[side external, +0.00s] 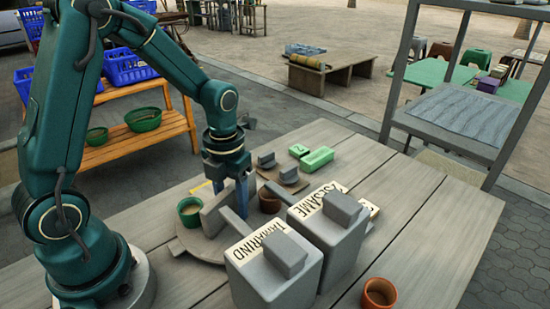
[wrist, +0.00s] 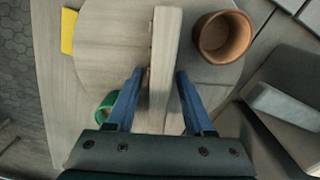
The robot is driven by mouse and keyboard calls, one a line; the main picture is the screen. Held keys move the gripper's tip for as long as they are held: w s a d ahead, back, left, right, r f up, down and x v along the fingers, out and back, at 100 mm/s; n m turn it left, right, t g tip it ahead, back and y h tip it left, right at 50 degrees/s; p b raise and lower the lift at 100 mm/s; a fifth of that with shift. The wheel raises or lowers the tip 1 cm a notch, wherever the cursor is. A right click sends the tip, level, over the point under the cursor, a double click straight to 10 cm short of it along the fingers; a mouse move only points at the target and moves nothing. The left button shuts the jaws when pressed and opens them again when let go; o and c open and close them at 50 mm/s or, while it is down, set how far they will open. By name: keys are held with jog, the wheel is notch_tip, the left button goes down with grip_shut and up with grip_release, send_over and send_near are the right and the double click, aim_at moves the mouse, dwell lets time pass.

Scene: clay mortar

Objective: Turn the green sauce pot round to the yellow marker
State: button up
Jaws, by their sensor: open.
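The green sauce pot (side external: 190,211) sits on a round wooden turntable (side external: 186,241), left of its upright divider board (side external: 213,213). In the wrist view the green pot (wrist: 103,104) is partly hidden behind my left finger. A brown pot (wrist: 222,37) is on the other side of the board; it shows in the side view too (side external: 269,201). The yellow marker (wrist: 69,31) lies flat at the turntable's edge, and part of it shows behind my gripper (side external: 200,185). My gripper (wrist: 159,73) is open, one finger on each side of the board (wrist: 165,50), with gaps visible.
Grey bins labelled TAMARIND (side external: 273,278) and SESAME (side external: 330,235) stand close to the turntable's right. Another brown pot (side external: 380,294) is near the front. A green block (side external: 318,159) and small grey-handled items lie behind.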

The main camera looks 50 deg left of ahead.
aim_at(230, 189)
jog(key=shift+r, duration=2.6)
